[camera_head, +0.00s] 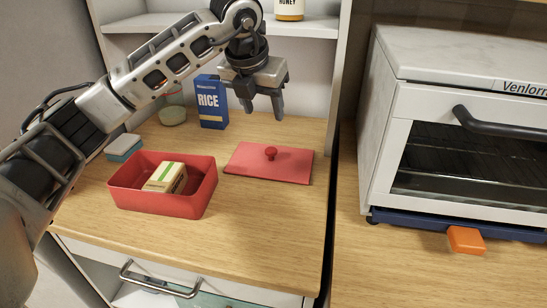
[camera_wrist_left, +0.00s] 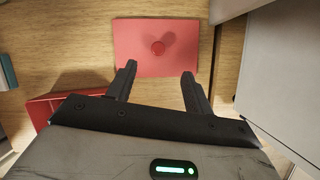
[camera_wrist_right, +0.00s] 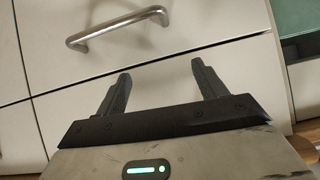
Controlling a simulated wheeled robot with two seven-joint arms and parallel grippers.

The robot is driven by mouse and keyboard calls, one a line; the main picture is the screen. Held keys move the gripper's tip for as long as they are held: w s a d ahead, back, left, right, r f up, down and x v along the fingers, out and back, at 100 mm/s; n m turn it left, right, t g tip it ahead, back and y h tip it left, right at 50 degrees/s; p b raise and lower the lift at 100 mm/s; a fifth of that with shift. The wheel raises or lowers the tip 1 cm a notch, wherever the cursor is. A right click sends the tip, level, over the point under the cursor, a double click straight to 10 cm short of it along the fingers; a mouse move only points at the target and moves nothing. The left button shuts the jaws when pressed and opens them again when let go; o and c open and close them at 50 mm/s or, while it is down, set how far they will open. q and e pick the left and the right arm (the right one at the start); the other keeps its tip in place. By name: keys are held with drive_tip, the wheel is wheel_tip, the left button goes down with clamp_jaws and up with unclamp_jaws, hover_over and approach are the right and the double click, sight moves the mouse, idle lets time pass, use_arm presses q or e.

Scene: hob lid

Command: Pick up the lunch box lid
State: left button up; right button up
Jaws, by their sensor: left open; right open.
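The lunch box lid (camera_head: 250,165) is a flat red rectangle with a round red knob (camera_head: 270,153) on top. It lies on the wooden counter, right of the open red lunch box (camera_head: 135,198). The box holds a tan block with a green stripe (camera_head: 167,178). My left gripper (camera_head: 263,112) is open and empty above the lid, pointing down. In the left wrist view the lid (camera_wrist_left: 135,45) and knob (camera_wrist_left: 158,48) lie beyond the open left fingers (camera_wrist_left: 158,80). My right gripper (camera_wrist_right: 160,82) is open and empty, facing drawer fronts in the right wrist view.
A blue rice box (camera_head: 211,103) and a jar (camera_head: 172,110) stand behind. A blue and white sponge-like block (camera_head: 124,147) lies left. A white oven (camera_head: 455,140) stands right, with an orange block (camera_head: 466,240) in front. Counter in front of the lid is clear.

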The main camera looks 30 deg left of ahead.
use_arm(q)
hover_over(271, 149)
drive_tip(key=s, duration=0.2)
drive_tip(key=f, duration=0.6)
drive_tip(key=shift+w+d+f+p, duration=0.1)
drive_tip(key=shift+d+f+p, duration=0.1)
drive_tip(key=shift+f+p, duration=0.15)
drive_tip(key=x, duration=0.3)
drive_tip(key=p+x, duration=0.1)
drive_tip(key=x, duration=0.1)
drive_tip(key=shift+a+f, duration=0.15)
drive_tip(key=shift+f, duration=0.25)
drive_tip(key=shift+s, duration=0.25)
drive_tip(key=shift+c, duration=0.3)
drive_tip(key=c, duration=1)
